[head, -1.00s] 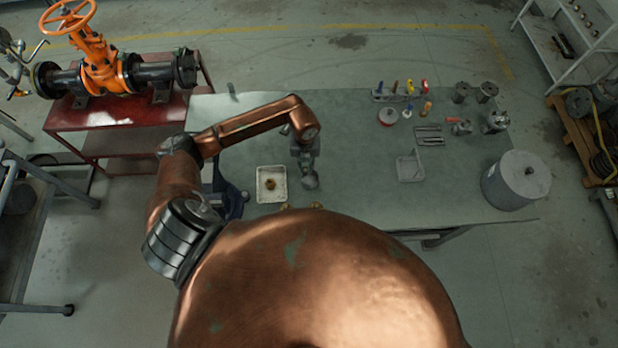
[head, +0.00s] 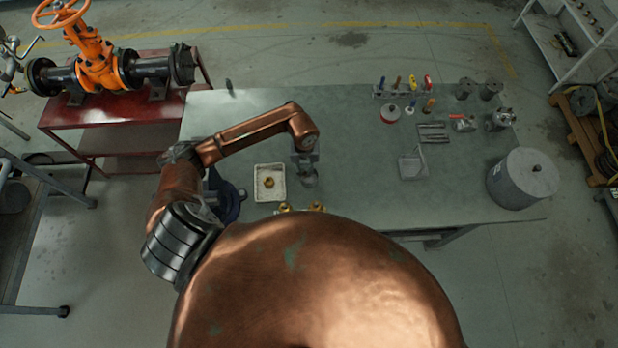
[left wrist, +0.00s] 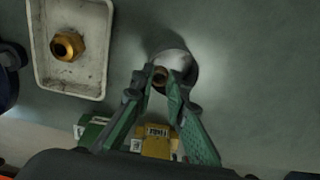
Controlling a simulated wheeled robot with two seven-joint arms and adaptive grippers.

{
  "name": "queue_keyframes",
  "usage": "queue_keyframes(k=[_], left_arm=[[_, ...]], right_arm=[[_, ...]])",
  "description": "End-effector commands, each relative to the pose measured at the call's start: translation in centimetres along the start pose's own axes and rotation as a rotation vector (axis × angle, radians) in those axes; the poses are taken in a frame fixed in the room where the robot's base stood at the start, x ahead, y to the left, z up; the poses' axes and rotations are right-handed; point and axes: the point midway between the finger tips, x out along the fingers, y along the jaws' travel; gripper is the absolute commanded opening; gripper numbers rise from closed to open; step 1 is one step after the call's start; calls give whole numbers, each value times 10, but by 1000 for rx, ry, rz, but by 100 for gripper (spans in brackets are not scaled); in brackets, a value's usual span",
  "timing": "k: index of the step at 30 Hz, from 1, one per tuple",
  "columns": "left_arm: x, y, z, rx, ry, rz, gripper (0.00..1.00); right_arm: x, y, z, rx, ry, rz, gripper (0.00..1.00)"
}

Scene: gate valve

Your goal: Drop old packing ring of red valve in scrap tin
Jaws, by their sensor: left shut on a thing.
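My left gripper (head: 308,163) points down over a small round grey tin (head: 310,180) on the table. In the left wrist view the fingertips (left wrist: 160,78) are closed on a small brown ring (left wrist: 160,75), which looks like the packing ring. The ring overlaps the near-left part of the tin (left wrist: 180,62) in that view; its height above or inside the rim cannot be told. The ring is hidden by the gripper in the head view. My right gripper is not in view. No red valve can be clearly made out.
A white tray (head: 279,196) with a brass nut (head: 269,183) lies left of the tin. An orange valve (head: 98,65) stands on a red bench, back left. The table between tin and grey tray (head: 413,164) is clear.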

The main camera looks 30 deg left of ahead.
Motion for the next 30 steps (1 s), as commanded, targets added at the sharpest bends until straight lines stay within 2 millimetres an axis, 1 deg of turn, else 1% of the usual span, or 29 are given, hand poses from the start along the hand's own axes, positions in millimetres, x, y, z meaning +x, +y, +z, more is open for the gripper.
queue_keyframes(k=[1,2,9,11,18,22,26,30], left_arm=[[0,0,0,0,0,0,0],[0,0,0,0,0,0,14],[0,0,0,0,0,0,31],[0,0,0,0,0,0,34],[-1,0,0,0,0,0,34],[-8,0,1,1,-1,0,34],[-29,0,2,1,-4,-2,34],[-58,0,1,2,-5,-1,34]], right_arm=[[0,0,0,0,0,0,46],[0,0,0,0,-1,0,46],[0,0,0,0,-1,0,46],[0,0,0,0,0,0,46],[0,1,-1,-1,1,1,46],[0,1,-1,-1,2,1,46],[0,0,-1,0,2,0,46],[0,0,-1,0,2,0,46]])
